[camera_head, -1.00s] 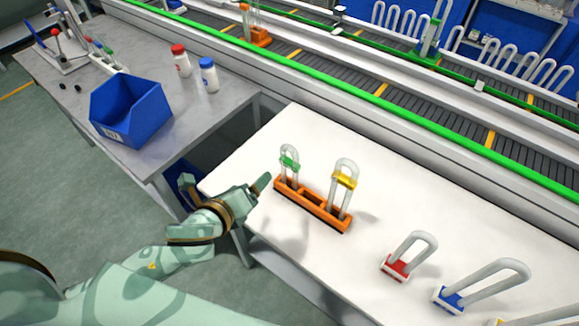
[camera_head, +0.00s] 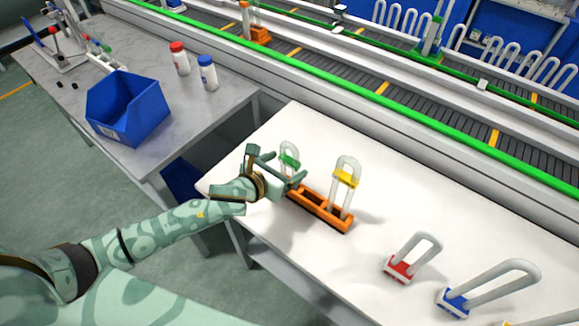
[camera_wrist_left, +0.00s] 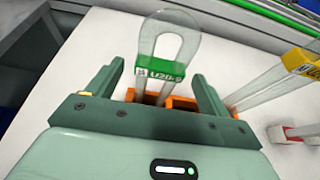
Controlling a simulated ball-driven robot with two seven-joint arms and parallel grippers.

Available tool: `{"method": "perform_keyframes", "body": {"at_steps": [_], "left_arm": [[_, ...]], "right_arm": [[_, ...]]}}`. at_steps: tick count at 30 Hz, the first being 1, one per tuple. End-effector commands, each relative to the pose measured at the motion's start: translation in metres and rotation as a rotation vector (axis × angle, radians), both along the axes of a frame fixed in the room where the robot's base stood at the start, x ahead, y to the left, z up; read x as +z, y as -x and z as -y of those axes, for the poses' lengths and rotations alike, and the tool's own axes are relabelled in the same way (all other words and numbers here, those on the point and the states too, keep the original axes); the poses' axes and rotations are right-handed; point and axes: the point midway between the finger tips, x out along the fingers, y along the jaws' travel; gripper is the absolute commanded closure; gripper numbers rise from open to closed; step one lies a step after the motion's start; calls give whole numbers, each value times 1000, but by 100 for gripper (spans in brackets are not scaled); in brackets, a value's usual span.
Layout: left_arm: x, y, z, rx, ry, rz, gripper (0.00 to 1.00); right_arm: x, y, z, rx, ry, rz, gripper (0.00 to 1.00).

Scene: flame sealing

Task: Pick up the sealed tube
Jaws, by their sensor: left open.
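A U-shaped glass tube with a green label (camera_head: 289,159) stands upright at the left end of an orange rack (camera_head: 321,211). Its green label also shows in the left wrist view (camera_wrist_left: 161,69). My left gripper (camera_head: 281,168) is open at this tube. In the left wrist view the fingers (camera_wrist_left: 158,85) stand on either side of the tube's lower part, apart from it, with the label between or just beyond them. A second tube with a yellow label (camera_head: 346,178) stands at the rack's right end. Which tube is the sealed one I cannot tell. My right gripper is out of view.
Tubes with a red base (camera_head: 401,267) and a blue base (camera_head: 453,301) are to the right on the white table (camera_head: 430,195). A blue bin (camera_head: 128,108) and two bottles are on the grey table at left. A conveyor runs behind.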

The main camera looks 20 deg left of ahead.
Motion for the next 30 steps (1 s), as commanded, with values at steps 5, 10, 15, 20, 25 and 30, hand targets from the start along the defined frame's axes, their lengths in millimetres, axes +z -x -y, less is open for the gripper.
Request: {"method": "perform_keyframes", "body": {"at_steps": [5,10,15,20,25,30], "left_arm": [[-9,-28,9,2,4,1,20],[-16,-42,15,1,2,-1,20],[-15,-43,15,1,2,-1,20],[-15,-43,15,1,2,-1,51],[-15,-43,15,1,2,0,69],[-14,-43,14,0,1,1,69]], "right_arm": [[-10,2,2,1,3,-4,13],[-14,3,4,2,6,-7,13],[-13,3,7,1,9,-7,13],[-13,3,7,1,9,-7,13],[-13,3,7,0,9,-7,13],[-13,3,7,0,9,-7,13]]}}
